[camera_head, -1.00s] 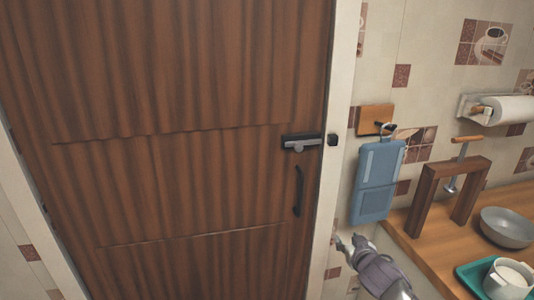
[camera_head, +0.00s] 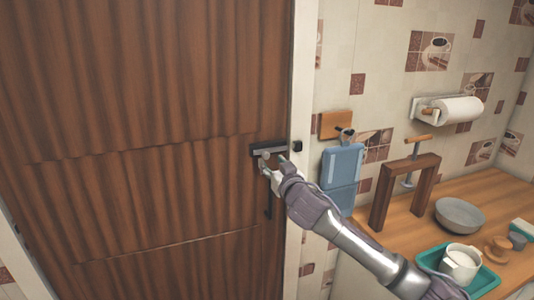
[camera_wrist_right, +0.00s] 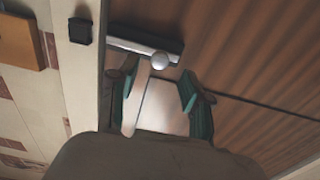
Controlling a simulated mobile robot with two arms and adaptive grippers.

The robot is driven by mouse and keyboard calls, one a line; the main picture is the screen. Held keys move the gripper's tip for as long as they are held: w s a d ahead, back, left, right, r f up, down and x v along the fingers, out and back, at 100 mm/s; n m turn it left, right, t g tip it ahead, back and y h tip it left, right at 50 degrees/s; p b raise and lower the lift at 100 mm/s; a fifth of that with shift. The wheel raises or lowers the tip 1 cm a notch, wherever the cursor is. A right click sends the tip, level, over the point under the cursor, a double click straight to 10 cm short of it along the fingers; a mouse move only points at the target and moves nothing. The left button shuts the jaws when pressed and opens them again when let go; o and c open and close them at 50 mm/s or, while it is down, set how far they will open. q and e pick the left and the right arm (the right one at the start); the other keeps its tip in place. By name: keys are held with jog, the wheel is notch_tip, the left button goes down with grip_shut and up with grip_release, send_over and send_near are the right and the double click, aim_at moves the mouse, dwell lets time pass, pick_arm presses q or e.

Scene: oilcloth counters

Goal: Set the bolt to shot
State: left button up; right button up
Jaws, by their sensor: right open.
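The bolt (camera_head: 266,149) is a dark plate with a grey bar and a round knob, mounted on the brown wooden door near its right edge. Its dark keeper (camera_head: 297,146) sits on the white frame, and a gap shows between bar and keeper. My right gripper (camera_head: 272,166) is at the bolt, just below the knob. In the right wrist view, the knob (camera_wrist_right: 160,61) lies just beyond the open fingers (camera_wrist_right: 160,93), and the keeper (camera_wrist_right: 80,30) is to the left. I cannot tell whether a finger touches the knob. My left gripper is not in view.
A dark door handle (camera_head: 269,203) is below the bolt, partly behind my right gripper. A blue board (camera_head: 340,168) hangs on the wall right of the frame. The counter (camera_head: 405,225) holds a wooden press frame, grey bowl (camera_head: 460,214) and green tray (camera_head: 490,283).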

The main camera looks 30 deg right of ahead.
aim_at(267, 157)
jog(key=shift+p+x, duration=0.45)
jog(key=shift+x, duration=1.8)
grip_shut()
